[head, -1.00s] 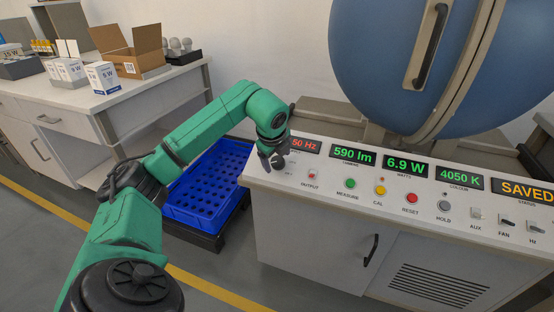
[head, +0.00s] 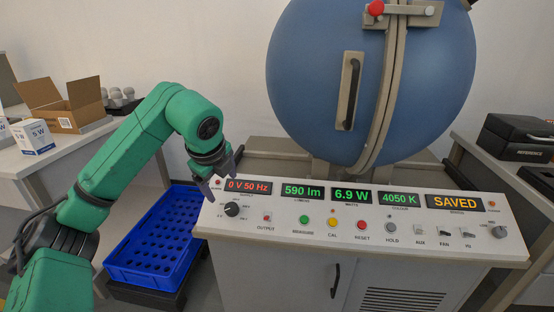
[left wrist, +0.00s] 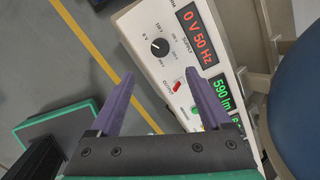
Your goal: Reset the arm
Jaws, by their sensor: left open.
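My left arm is green and reaches in from the left in the head view. Its gripper (head: 219,178) hangs over the left end of the control panel (head: 285,215), close to the black supply knob (head: 232,209). In the left wrist view the two purple fingers of the gripper (left wrist: 158,78) are spread with nothing between them. The knob (left wrist: 159,46) and the red output switch (left wrist: 177,86) show ahead of them, apart from the fingers. The supply display (head: 248,187) reads 0 V 50 Hz. My right gripper is not in view.
A large blue sphere (head: 300,80) with a handle stands behind the panel. A blue crate (head: 150,268) sits low at the left. A side table (head: 60,172) holds an open carton (head: 66,108) and bulb boxes. Another bench (head: 515,165) stands at the right.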

